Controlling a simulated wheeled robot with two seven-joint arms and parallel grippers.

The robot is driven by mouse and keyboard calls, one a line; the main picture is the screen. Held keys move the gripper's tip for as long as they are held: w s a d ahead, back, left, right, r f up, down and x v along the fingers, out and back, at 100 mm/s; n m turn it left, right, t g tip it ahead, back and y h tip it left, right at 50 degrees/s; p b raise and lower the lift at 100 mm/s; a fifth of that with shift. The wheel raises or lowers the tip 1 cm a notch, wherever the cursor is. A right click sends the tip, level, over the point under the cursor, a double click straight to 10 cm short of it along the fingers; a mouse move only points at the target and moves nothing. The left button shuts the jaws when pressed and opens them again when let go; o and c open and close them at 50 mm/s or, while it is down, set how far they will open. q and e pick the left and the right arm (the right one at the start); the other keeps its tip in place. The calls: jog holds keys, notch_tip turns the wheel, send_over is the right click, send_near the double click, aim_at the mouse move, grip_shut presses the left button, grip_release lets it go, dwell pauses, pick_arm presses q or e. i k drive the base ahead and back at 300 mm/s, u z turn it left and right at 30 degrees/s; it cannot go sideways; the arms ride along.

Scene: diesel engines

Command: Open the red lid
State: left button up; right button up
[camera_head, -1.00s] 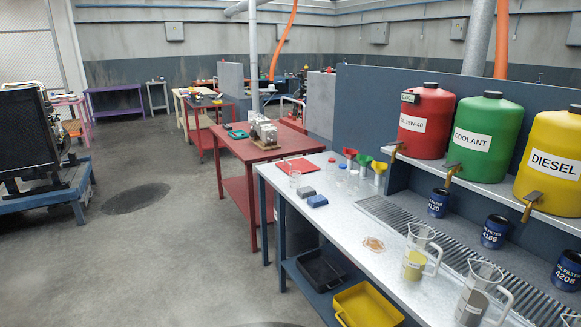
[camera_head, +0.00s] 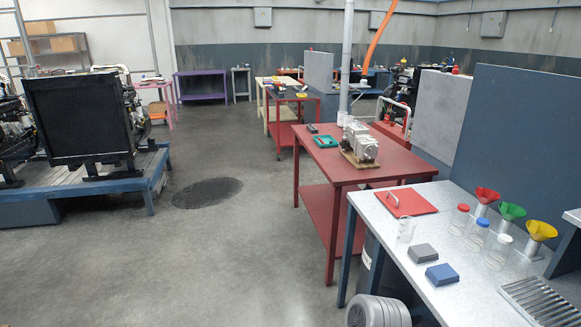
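A flat red lid (camera_head: 405,201) with a small pale handle (camera_head: 393,199) lies shut on the far left corner of the grey metal bench (camera_head: 461,290). A small jar with a red cap (camera_head: 459,218) stands to its right. Neither of my grippers is in view.
A clear glass (camera_head: 405,229), a grey box (camera_head: 422,253) and a blue box (camera_head: 441,274) stand near the lid. Funnels (camera_head: 486,196) line the back. A dark drum (camera_head: 372,264) shows under the bench. Open floor (camera_head: 240,265) lies left.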

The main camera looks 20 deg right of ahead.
aim_at(402, 202)
jog(key=z, duration=0.2)
jog(key=i, duration=2)
jog(key=z, duration=0.75)
